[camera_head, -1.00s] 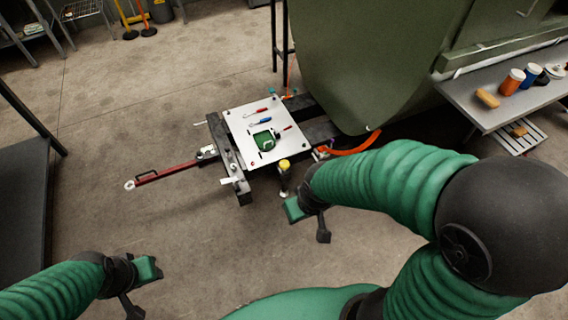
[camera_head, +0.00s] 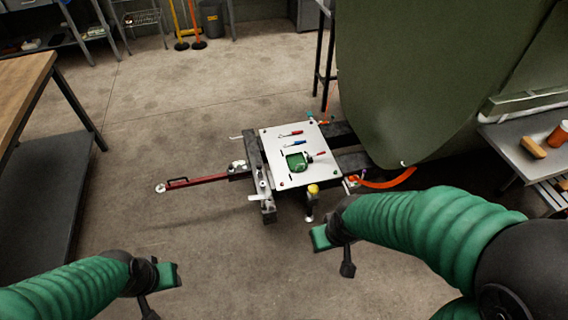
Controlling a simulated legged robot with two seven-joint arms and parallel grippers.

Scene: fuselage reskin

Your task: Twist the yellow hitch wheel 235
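The yellow hitch wheel (camera_head: 313,189) is a small yellow knob on top of a dark upright post at the near edge of the low cart, right of the middle of the picture. My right gripper (camera_head: 332,250) hangs just below and to the right of it, apart from the wheel in the picture, with a green finger to the left and a dark finger below. My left gripper (camera_head: 158,289) is at the lower left, far from the wheel, over bare floor. The fingers of both look spread and nothing shows between them.
The cart's white top plate (camera_head: 272,155) carries several tools and a green item. A red tow bar (camera_head: 205,180) reaches left over the floor. A big green fuselage panel (camera_head: 430,80) stands behind right. A wooden table (camera_head: 28,82) is at left. The floor between my arms is clear.

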